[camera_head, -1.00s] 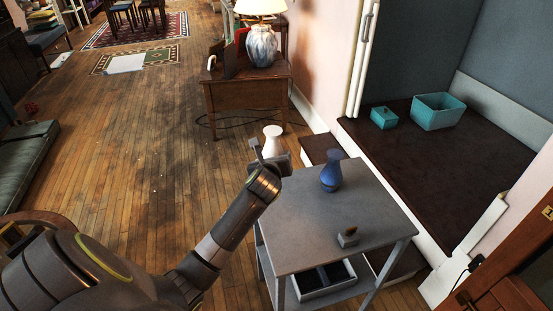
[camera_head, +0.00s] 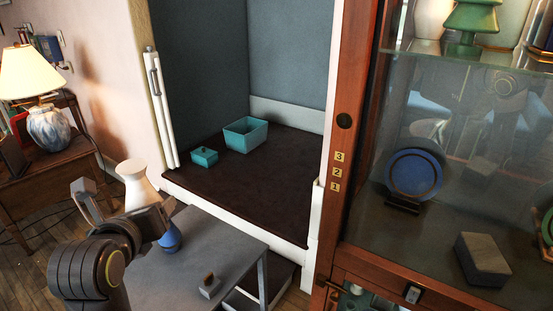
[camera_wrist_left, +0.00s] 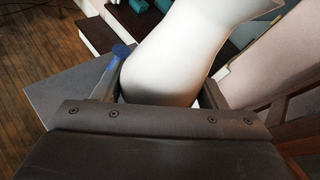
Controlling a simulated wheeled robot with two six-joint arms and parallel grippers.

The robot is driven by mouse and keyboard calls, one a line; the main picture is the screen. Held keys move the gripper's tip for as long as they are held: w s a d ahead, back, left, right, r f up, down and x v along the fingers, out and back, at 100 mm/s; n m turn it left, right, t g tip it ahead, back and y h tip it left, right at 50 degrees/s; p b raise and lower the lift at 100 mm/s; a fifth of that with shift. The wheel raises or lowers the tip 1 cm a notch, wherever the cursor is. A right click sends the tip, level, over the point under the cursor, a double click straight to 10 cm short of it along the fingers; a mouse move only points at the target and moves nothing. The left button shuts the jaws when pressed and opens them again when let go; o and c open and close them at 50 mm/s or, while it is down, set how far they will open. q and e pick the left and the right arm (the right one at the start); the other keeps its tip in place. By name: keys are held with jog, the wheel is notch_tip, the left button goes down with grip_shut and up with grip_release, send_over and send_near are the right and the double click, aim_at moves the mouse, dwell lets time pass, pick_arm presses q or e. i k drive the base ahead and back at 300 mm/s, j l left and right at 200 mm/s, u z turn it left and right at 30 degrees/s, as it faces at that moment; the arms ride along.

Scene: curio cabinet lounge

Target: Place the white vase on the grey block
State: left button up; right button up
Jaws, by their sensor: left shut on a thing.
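My left gripper (camera_head: 124,208) is shut on the white vase (camera_head: 138,184) and holds it upright beside the grey side table at the lower left of the head view. In the left wrist view the vase (camera_wrist_left: 180,52) stands large between the two fingers of the left gripper (camera_wrist_left: 160,88). A grey block (camera_head: 483,259) lies inside the glass-fronted cabinet at the right of the head view, on a lower shelf with nothing on its top. My right gripper is in neither view.
The grey table (camera_head: 165,283) carries a blue vase (camera_head: 170,238), partly hidden by my gripper, and a small grey thing (camera_head: 209,287). The cabinet's wooden post (camera_head: 350,150) borders its opening. A blue plate (camera_head: 414,174) on a stand is left of the block. Teal boxes (camera_head: 245,134) sit in the alcove.

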aim_at(486, 250)
jog(key=k+z, duration=0.1)
jog(key=z, duration=0.35)
jog(key=l+z, duration=0.1)
jog(key=z, duration=0.3)
jog(key=k+l+z, duration=0.1)
jog(key=z, duration=0.35)
